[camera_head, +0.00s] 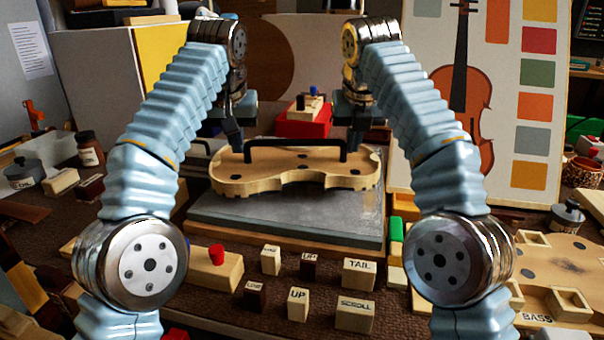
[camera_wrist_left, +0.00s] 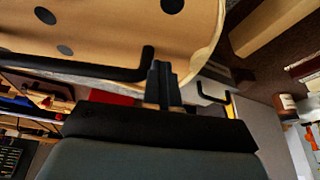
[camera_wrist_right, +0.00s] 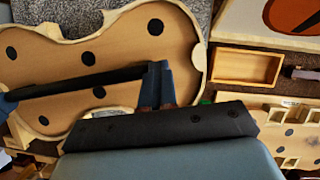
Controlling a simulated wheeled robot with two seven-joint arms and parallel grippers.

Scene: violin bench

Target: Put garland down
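The garland (camera_head: 225,177) is a pale wooden violin-shaped piece with dark round spots and a long black handle (camera_head: 295,143) across its top. It lies level over a grey slab (camera_head: 290,222); I cannot tell whether its underside touches the slab. My left gripper (camera_head: 233,146) is at the handle's left end, and my right gripper (camera_head: 356,146) is at its right end. The wrist views show the handle end close beside the left fingers (camera_wrist_left: 163,82) and meeting the right fingers (camera_wrist_right: 157,82). Both finger pairs look narrow. Whether they grip the handle is unclear.
Labelled wooden blocks (camera_head: 357,275) stand in front of the slab. A red box (camera_head: 305,122) is behind the garland. A violin picture board (camera_head: 505,90) stands at the right rear. A wooden board with small trays (camera_head: 555,262) is at the right, jars (camera_head: 90,149) at the left.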

